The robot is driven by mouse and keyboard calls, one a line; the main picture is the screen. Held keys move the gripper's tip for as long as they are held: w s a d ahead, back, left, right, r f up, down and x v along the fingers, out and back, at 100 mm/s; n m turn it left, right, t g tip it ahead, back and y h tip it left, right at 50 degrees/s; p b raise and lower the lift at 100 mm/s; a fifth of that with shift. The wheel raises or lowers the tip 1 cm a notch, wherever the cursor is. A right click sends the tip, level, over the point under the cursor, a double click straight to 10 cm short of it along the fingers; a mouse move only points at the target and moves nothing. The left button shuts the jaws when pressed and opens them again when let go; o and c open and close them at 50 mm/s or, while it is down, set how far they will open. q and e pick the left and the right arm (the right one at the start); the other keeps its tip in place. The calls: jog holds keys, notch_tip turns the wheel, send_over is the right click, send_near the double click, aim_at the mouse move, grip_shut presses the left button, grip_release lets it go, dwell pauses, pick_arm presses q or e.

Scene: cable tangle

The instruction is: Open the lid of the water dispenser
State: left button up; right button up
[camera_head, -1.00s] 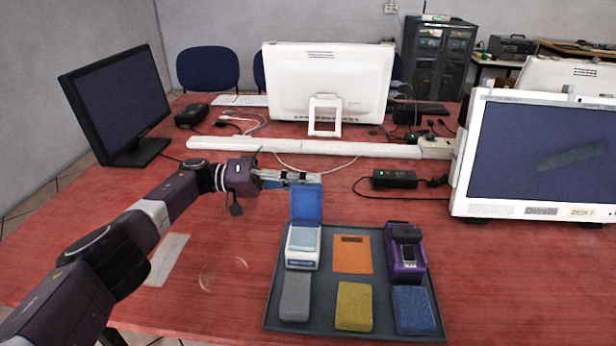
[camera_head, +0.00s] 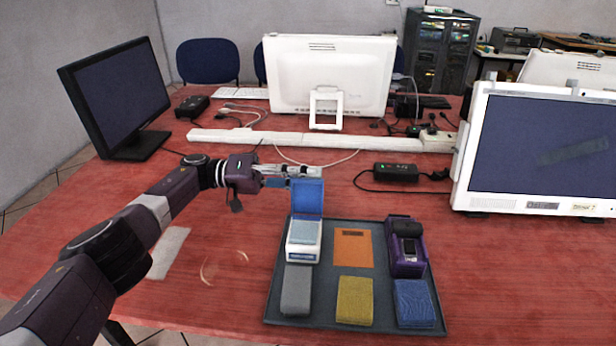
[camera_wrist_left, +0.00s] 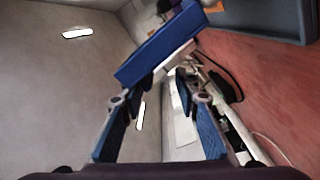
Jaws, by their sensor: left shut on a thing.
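The water dispenser appears to be the small white box (camera_head: 304,240) at the back left of the dark tray in the head view. Its blue lid (camera_head: 307,199) stands upright, swung open at the box's far edge, so the pale top of the box shows. My left gripper (camera_head: 305,173) is at the lid's upper edge, shut on it. In the left wrist view the lid (camera_wrist_left: 158,46) crosses just beyond my left fingertips (camera_wrist_left: 165,84), partly hiding the contact. My right gripper is not in view.
The tray (camera_head: 269,306) also holds an orange pad (camera_head: 352,249), a purple device (camera_head: 405,250), and grey (camera_head: 296,290), yellow (camera_head: 355,301) and blue (camera_head: 414,303) blocks. A white power strip (camera_head: 300,146) and black adapter (camera_head: 396,173) lie behind. Monitors flank the table; its front left is mostly clear.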

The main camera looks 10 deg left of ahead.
pick_arm(q)
jog(key=shift+s+d+f, duration=0.1)
jog(key=shift+s+f, duration=0.05)
jog(key=shift+f, duration=0.2)
notch_tip(320, 180, up, 11)
jog(key=shift+f, duration=0.15)
